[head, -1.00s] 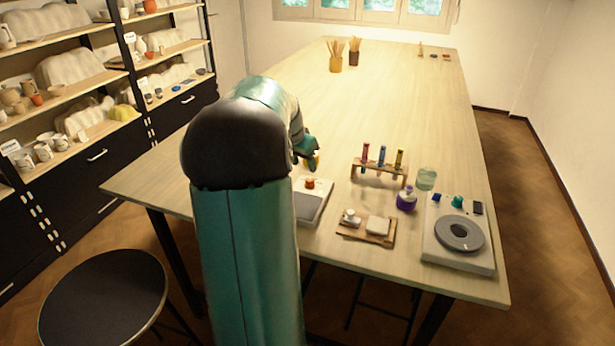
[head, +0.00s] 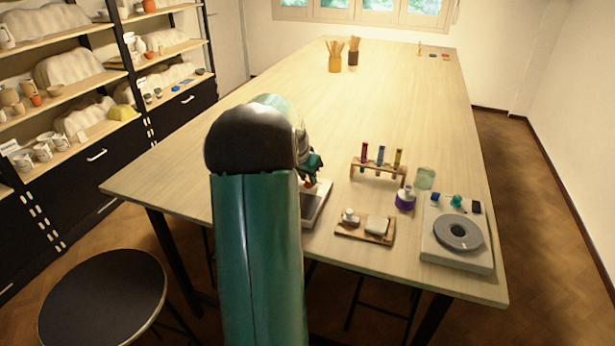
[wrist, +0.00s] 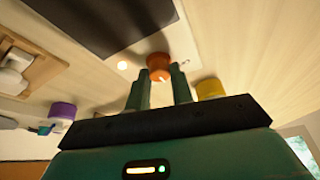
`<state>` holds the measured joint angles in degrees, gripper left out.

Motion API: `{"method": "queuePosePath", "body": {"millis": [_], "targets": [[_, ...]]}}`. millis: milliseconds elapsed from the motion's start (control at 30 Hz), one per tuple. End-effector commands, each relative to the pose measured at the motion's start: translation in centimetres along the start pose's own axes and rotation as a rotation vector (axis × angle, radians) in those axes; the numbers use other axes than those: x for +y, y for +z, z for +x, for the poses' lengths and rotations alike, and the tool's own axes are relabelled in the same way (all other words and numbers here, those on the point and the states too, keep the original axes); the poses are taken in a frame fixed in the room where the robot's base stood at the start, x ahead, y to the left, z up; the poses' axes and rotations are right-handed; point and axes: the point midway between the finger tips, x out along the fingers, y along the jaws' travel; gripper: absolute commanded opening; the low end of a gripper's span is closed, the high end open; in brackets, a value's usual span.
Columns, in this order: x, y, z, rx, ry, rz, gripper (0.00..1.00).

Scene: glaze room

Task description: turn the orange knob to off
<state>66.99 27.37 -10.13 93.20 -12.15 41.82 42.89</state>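The orange knob (wrist: 159,62) sits on the white body of a device (wrist: 183,42), beside its dark panel (wrist: 105,22). In the wrist view the knob shows just beyond and between the tips of my gripper (wrist: 160,75). The two fingers are apart, with nothing held. I cannot tell whether either finger touches the knob. In the head view my gripper (head: 314,168) is low over the back end of the device (head: 322,198), and my arm hides part of it. A small light glows on the device near the knob.
A yellow object (wrist: 210,88) stands close by the right finger in the wrist view. A test-tube rack (head: 378,170), a purple bottle (head: 405,200), a wooden tray (head: 350,233) and a device with a grey disc (head: 470,258) are to the right.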

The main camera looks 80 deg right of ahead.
Motion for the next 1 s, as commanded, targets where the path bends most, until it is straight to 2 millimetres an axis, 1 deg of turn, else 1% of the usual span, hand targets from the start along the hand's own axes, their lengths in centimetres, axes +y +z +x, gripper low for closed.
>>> {"method": "queuePosePath", "body": {"millis": [267, 467, 667, 1000], "targets": [[0.04, -0.01, -0.03, 0.000, -0.005, -0.011, 0.00], [0.09, -0.03, -0.05, 0.000, -0.029, -0.070, 0.00], [0.23, -0.06, -0.07, 0.001, -0.079, -0.187, 0.00], [0.48, -0.19, 0.00, 0.001, -0.199, -0.471, 0.00]]}}
